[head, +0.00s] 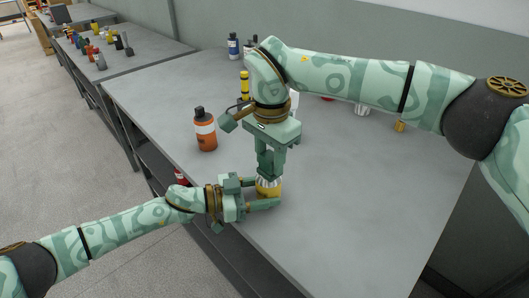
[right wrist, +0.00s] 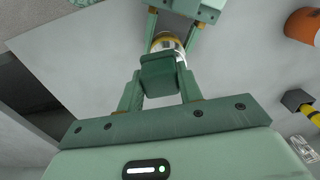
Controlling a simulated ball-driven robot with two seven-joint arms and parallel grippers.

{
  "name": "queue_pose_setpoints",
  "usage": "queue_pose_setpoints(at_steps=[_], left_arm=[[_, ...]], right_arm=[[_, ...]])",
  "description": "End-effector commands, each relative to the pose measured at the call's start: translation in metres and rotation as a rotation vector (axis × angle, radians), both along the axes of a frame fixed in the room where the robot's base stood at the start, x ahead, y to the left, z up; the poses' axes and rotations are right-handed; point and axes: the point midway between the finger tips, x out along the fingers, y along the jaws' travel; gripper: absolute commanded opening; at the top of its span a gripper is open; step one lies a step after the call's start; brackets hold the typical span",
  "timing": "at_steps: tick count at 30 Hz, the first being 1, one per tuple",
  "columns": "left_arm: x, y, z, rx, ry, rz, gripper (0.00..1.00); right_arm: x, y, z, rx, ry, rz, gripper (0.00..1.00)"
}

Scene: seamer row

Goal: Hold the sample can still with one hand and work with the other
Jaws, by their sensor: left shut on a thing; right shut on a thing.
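The sample can (head: 268,187), yellow with a silvery upper part, stands near the grey table's front edge. My left gripper (head: 264,192) reaches in from the left, its fingers shut around the can's sides. My right gripper (head: 268,172) points down just above the can. In the right wrist view, a dark green block (right wrist: 158,75) sits between its fingers, with the can (right wrist: 168,42) just beyond. The block hides part of the can. I cannot tell whether the block touches it. My left gripper shows at the top of that view (right wrist: 172,30).
An orange bottle (head: 205,132) with a dark cap stands left of my right arm. The table's right front is clear.

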Motion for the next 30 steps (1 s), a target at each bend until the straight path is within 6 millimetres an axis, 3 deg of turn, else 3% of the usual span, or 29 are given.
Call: queue_pose_setpoints(at_steps=[4,20,30], left_arm=[[0.000,0.000,-0.001,0.001,0.001,0.001,0.41],[0.000,0.000,0.000,0.000,0.001,0.000,0.41],[0.000,0.000,0.000,0.000,0.001,0.000,0.41]], right_arm=[[-0.003,-0.002,-0.001,-0.001,-0.001,0.001,0.14],[0.018,0.020,-0.001,-0.001,0.001,0.001,0.14],[0.007,0.007,0.001,0.000,0.000,0.002,0.14]])
